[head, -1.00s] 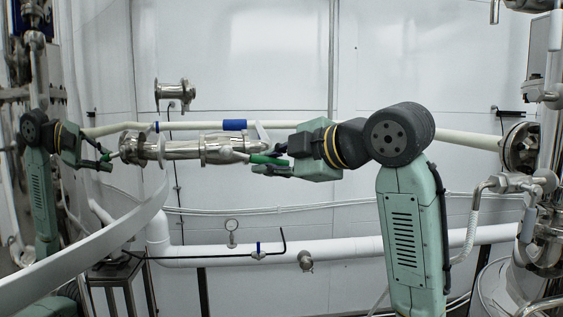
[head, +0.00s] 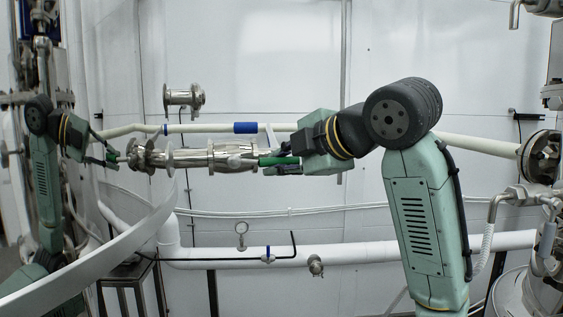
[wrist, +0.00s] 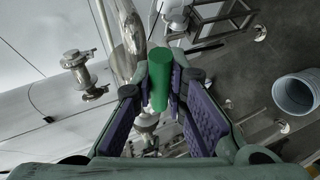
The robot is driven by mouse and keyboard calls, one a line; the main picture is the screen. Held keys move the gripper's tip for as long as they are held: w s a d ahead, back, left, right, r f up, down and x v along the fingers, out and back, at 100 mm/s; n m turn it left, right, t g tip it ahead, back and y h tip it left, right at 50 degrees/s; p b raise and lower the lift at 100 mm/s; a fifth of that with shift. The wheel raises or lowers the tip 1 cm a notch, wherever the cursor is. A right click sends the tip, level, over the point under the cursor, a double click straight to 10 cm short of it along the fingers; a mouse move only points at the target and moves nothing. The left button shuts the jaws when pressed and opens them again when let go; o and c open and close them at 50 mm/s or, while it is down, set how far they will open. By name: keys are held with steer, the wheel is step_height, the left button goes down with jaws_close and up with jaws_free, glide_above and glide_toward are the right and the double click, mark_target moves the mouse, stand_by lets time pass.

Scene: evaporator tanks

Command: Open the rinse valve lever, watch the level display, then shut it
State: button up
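The rinse valve lever has a green handle (head: 278,161) that sticks out to the right from a steel pipe fitting (head: 215,157) in the middle of the head view. My gripper (head: 287,165) reaches it from the right, with its fingers along the handle. In the wrist view, the green handle (wrist: 159,82) lies between my gripper's purple pads (wrist: 159,95), which are close in on both sides, so the fingers look shut on it. The lever's pivot is mostly hidden. I cannot make out a level display in either view.
A curved metal rim (head: 110,243) crosses the lower left. A pale bucket (wrist: 298,92) stands on the floor.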

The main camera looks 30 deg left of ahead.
steer(key=o, duration=0.5)
steer(key=shift+r, duration=0.1)
steer(key=v, duration=1.2)
